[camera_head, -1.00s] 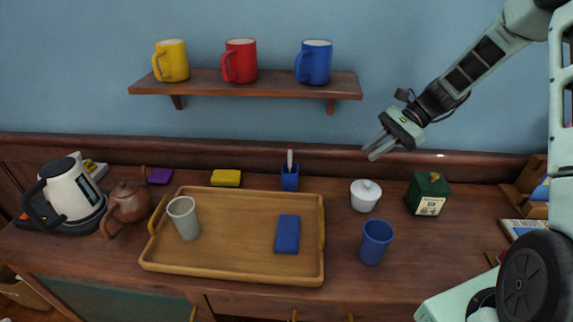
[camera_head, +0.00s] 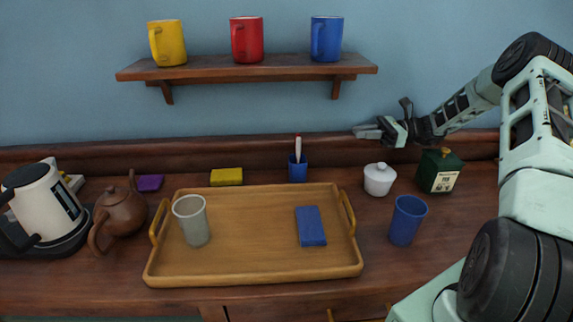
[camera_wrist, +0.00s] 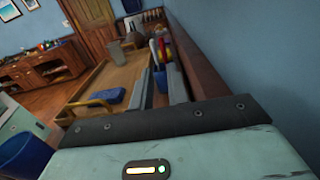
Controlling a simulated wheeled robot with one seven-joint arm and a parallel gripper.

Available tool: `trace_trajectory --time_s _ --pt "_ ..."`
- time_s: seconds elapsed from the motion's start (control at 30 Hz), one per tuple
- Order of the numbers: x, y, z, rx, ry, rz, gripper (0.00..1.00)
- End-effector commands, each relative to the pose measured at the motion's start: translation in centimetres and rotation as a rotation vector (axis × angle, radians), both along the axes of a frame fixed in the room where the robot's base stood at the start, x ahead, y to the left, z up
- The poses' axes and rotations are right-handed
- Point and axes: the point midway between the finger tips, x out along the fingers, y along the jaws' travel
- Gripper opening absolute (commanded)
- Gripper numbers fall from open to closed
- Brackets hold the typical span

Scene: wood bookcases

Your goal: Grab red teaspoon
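A blue holder (camera_head: 297,171) stands behind the wooden tray (camera_head: 255,278). A thin utensil with a white and red handle, likely the red teaspoon (camera_head: 298,148), stands upright in it. In the wrist view a red handle (camera_wrist: 162,49) shows beside a white one, above the blue holder (camera_wrist: 160,78). My gripper (camera_head: 367,131) is to the right of the holder and a little higher, pointing left toward it. In the wrist view the two grey fingers are apart, with the holder seen in the gap from a distance. My gripper is empty.
A white lidded pot (camera_head: 379,180), a blue cup (camera_head: 405,220) and a green box (camera_head: 438,172) stand below my arm. A grey cup (camera_head: 194,222) and a blue block (camera_head: 310,227) are on the tray. A shelf (camera_head: 245,69) with mugs hangs above.

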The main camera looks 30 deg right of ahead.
Motion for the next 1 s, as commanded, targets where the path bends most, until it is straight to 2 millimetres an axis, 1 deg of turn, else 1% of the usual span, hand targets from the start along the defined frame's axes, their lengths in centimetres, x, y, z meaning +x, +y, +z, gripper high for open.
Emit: trace_trajectory --time_s 0.07,0.17,0.4,0.5,0.63,0.87,1.0 --pt "0.3 0.8 0.1 0.002 -0.001 0.002 0.17" --pt "1.0 2.5 0.3 0.003 0.001 0.005 0.17" --pt "2.9 7.2 0.3 0.002 0.001 0.005 0.17" --pt "3.7 9.0 0.2 0.001 0.002 0.005 0.17" --pt "4.3 10.5 0.1 0.0 0.001 0.002 0.17" --pt "4.8 11.5 0.0 -0.001 0.001 0.002 0.17" --pt "5.5 13.0 -0.3 0.001 0.001 0.004 0.17"
